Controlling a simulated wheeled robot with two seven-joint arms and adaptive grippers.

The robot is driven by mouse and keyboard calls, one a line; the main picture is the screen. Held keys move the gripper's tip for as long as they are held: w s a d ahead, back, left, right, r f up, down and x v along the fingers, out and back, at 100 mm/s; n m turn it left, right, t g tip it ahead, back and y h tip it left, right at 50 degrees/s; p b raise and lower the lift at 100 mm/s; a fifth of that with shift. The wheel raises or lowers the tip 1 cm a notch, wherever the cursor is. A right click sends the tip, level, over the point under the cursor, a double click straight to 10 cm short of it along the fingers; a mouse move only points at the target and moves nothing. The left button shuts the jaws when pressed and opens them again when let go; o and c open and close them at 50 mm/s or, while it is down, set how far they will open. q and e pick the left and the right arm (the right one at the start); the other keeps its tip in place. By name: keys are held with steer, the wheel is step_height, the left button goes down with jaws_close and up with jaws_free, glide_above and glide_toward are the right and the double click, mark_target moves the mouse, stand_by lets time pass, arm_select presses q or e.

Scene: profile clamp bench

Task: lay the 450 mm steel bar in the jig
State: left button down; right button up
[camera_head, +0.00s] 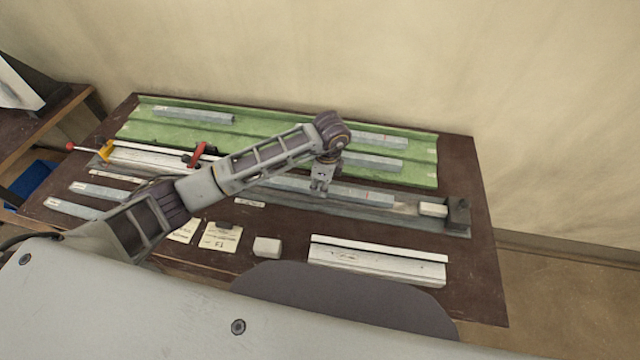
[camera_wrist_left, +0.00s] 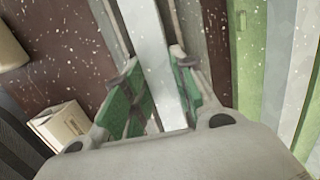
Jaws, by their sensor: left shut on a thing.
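A long grey steel bar (camera_head: 362,197) lies lengthwise along the jig (camera_head: 400,217); I cannot tell whether it rests on the jig bed or hangs just above. My left gripper (camera_head: 320,190) points down and is shut on this bar near its middle. In the left wrist view the bar (camera_wrist_left: 152,40) runs between the green finger pads of the gripper (camera_wrist_left: 158,75). The jig has a dark end block (camera_head: 458,211) at its right and a clamp with a red handle (camera_head: 198,154). My left arm hides part of the jig. My right gripper is out of view.
A green tray (camera_head: 270,127) with several bars (camera_head: 193,115) lies behind the jig. Two bars (camera_head: 75,208) lie at the front left. Paper cards (camera_head: 221,237), a small pale block (camera_head: 267,247) and a pale rail (camera_head: 377,265) lie in front.

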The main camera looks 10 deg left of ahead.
arm_select(q)
steer(key=shift+f, duration=0.25)
steer(key=shift+s+f+b, duration=0.25)
steer(key=shift+f+b, duration=0.1)
steer(key=shift+f, duration=0.05)
steer(key=c, duration=1.3)
jaws_free()
steer(key=shift+s+a+f, duration=0.1)
steer(key=shift+f, duration=0.05)
steer(key=shift+o, duration=0.7)
steer(key=shift+f, duration=0.1)
steer(key=shift+w+r, duration=0.2)
steer(key=shift+r, duration=0.1)
steer(key=shift+r+p, duration=0.4)
steer(key=shift+r, duration=0.1)
step_height(320, 180, up, 12)
steer(key=d+b, duration=0.1)
steer(key=shift+d, duration=0.3)
steer(key=shift+w+r, duration=0.1)
